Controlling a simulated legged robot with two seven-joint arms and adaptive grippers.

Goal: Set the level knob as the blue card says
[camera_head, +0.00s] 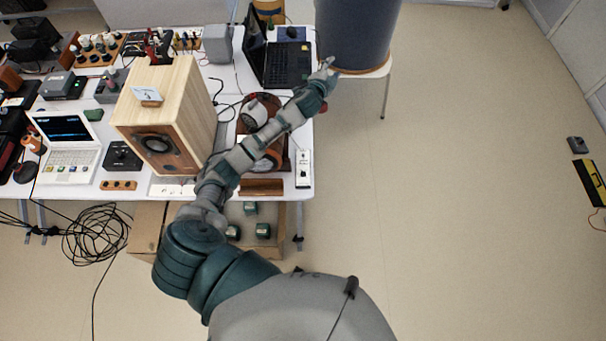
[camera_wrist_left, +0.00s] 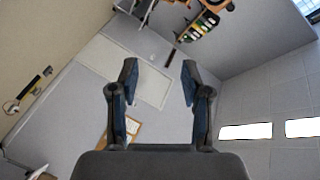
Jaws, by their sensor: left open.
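A small pale bluish card (camera_head: 147,96) stands on top of the wooden speaker (camera_head: 196,98) in the head view; its writing is too small to read. A black box (camera_head: 122,156) with a round knob-like part on top sits between the speaker and the white laptop; I cannot tell whether this is the level knob. My left gripper (camera_head: 328,72) is past the table's right edge, in front of a big grey cylinder, well away from card and box. In the left wrist view its fingers (camera_wrist_left: 159,72) are apart with nothing between them. My right gripper is not in view.
The white laptop (camera_head: 68,145) stands left of the black box, a black laptop (camera_head: 284,62) at the back. The grey cylinder (camera_head: 356,32) stands right of the table. My left arm passes over a round red-and-grey device (camera_head: 258,108). A cable coil (camera_head: 97,232) lies on the floor.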

